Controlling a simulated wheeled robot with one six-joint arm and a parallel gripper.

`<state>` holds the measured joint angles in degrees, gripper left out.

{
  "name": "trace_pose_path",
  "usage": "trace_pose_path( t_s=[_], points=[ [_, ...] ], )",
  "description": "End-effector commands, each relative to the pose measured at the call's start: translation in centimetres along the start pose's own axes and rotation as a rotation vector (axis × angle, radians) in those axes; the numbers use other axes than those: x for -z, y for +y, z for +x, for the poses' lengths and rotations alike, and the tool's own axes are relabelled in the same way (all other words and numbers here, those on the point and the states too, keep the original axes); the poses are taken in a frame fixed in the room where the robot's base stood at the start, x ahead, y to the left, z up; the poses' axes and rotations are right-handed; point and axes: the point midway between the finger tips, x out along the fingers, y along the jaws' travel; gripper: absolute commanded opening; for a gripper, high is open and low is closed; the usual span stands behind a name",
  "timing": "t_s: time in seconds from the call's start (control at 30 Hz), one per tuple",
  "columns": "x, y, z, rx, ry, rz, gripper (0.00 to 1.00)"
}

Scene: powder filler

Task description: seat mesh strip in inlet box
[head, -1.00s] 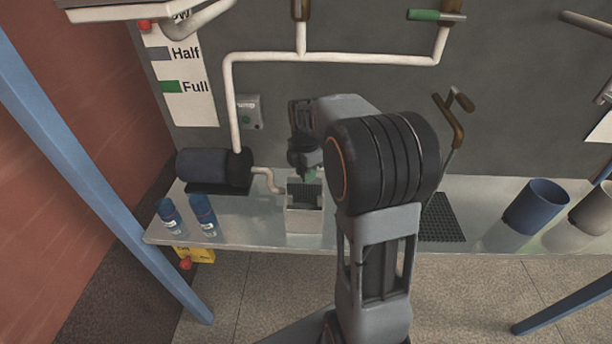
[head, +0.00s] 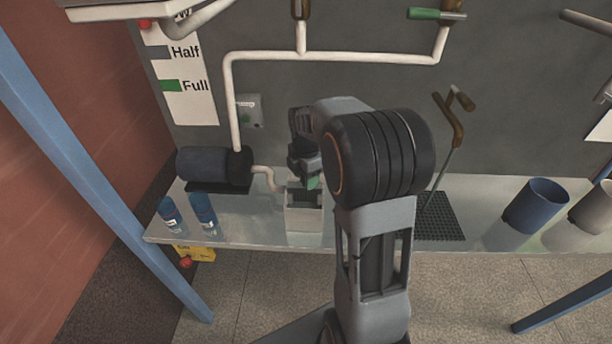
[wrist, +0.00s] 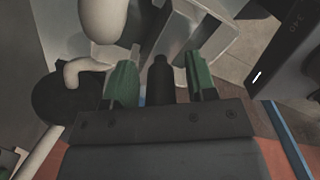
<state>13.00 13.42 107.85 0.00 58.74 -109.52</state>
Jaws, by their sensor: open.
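The inlet box (head: 304,218) is a pale, open-topped box near the front edge of the glass bench. Its opening is dark in the head view. The box also shows in the wrist view (wrist: 218,42), just beyond my fingers. My gripper (wrist: 160,75) has green fingers spread apart, with nothing clearly held between them. In the head view my gripper (head: 311,181) is at the back rim of the box, partly covered by my own arm. I cannot clearly make out the mesh strip; the dark area inside the box may be it, and its pose cannot be told.
A dark pump motor (head: 215,166) with a curved pale pipe (head: 266,177) stands close left of the box. Two blue bottles (head: 203,212) stand farther left. A black mesh mat (head: 438,222) and a blue cup (head: 537,207) are to the right.

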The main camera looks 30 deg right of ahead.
Motion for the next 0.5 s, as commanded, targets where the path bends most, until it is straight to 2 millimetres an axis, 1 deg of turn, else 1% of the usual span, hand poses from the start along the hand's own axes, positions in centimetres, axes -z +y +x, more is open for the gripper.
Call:
trace_pose_path(
  t_s=[0.23, 0.37, 0.5],
  points=[
    [0.0, 0.0, -0.1, -0.002, -0.001, 0.000, 0.52],
    [0.0, 0.1, -1.7, -0.004, -0.002, 0.000, 0.52],
    [0.1, -0.1, -4.4, -0.007, -0.002, 0.000, 0.52]
  ],
)
